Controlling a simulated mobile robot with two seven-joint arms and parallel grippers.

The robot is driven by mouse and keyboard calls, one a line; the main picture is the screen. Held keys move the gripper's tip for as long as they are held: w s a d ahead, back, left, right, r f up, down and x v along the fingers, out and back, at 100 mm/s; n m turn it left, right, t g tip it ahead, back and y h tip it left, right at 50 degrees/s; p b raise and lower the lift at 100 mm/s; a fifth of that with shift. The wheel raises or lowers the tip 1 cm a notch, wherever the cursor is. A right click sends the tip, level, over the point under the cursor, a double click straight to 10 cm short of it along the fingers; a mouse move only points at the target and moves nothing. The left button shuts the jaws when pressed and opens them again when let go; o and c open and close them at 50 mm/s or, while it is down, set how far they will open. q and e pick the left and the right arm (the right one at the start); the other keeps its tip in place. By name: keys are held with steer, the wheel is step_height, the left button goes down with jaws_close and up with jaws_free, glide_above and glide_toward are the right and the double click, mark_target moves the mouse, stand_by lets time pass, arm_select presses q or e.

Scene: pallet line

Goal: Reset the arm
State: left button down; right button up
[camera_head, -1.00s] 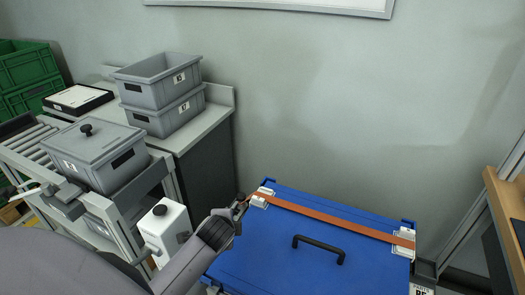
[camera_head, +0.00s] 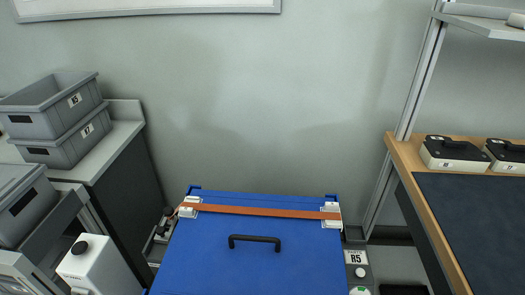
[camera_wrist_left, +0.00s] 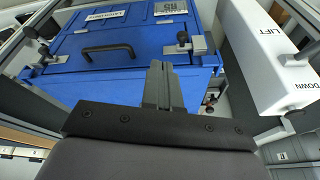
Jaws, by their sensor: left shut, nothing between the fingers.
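My left gripper (camera_wrist_left: 163,85) shows in the left wrist view, its dark fingers shut together and empty. In that view a blue box (camera_wrist_left: 150,30) with a black handle and metal latches lies beyond the fingers. I cannot tell how far apart they are. In the head view, I do not make out my left arm. My right gripper is in neither view.
A blue lid (camera_head: 235,220) with an orange strap (camera_head: 260,211) is at the lower middle of the head view. Grey bins (camera_head: 55,120) stand at left, a white control box (camera_head: 90,265) below. A wooden-edged bench (camera_head: 405,155) is at right. A white LIFT/DOWN box (camera_wrist_left: 265,55) stands beside the fingers.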

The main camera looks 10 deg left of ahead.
arm_select(q)
steer(key=w+d+f+t+h, duration=0.2)
steer(key=w+f+t, duration=0.4)
steer(key=f, duration=0.3)
steer(key=shift+d+t, duration=0.4)
steer(key=shift+d, duration=0.1)
steer(key=shift+w+f, duration=0.1)
steer(key=shift+w, duration=0.05)
